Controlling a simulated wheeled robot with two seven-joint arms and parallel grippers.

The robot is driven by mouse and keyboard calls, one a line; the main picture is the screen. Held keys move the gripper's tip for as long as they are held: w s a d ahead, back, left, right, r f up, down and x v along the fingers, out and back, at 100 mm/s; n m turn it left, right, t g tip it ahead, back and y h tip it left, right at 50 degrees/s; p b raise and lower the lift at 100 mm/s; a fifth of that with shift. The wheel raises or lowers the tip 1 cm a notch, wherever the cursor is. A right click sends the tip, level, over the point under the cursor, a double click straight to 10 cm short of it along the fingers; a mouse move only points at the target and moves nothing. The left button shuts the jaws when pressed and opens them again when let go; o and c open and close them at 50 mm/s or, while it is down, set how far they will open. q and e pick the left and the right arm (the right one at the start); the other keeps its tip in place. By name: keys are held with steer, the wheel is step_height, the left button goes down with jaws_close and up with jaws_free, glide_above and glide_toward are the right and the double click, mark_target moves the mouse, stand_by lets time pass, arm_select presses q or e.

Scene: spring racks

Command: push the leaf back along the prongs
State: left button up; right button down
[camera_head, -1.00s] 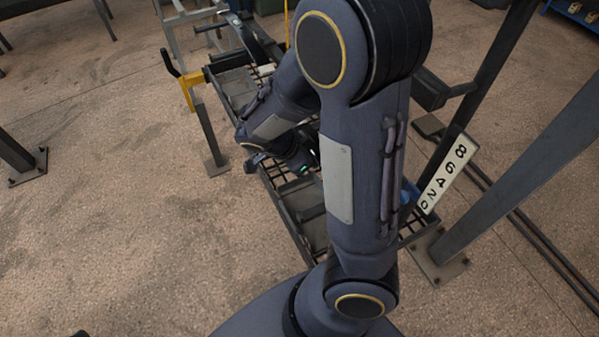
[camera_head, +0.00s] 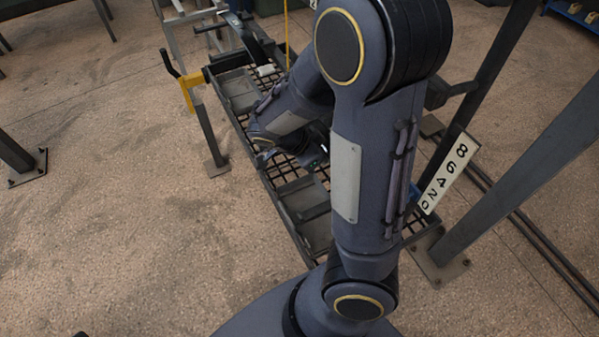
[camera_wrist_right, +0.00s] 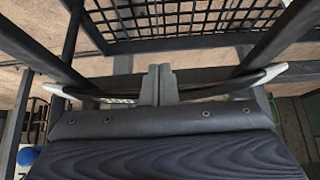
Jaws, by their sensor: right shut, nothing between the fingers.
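The leaf (camera_wrist_right: 215,91) is a long, dark, slightly curved strip with pale ends in the right wrist view. It lies crosswise, reaching over to the left prong (camera_wrist_right: 42,50) and the right prong (camera_wrist_right: 272,45), which are dark sloping bars. My right gripper (camera_wrist_right: 158,72) is shut and empty, its fingers upright in front of the leaf's middle. I cannot tell whether the fingertips touch it. A pale number mark shows just left of the fingers. In the head view my right arm hides the leaf and the fingers. My left gripper is out of view.
A mesh-topped rack (camera_head: 285,190) with grey trays stands under my right arm; its mesh (camera_wrist_right: 190,20) also shows in the wrist view. A yellow bracket post (camera_head: 188,92) stands left. A number plate (camera_head: 448,173) and dark steel posts (camera_head: 530,150) stand right. Floor at left is open.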

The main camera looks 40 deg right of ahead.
steer(key=a, duration=0.2)
steer(key=w+a, duration=0.1)
steer(key=a, duration=0.2)
steer(key=shift+w+a, duration=0.1)
steer(key=shift+a, duration=0.05)
stand_by(0.7)
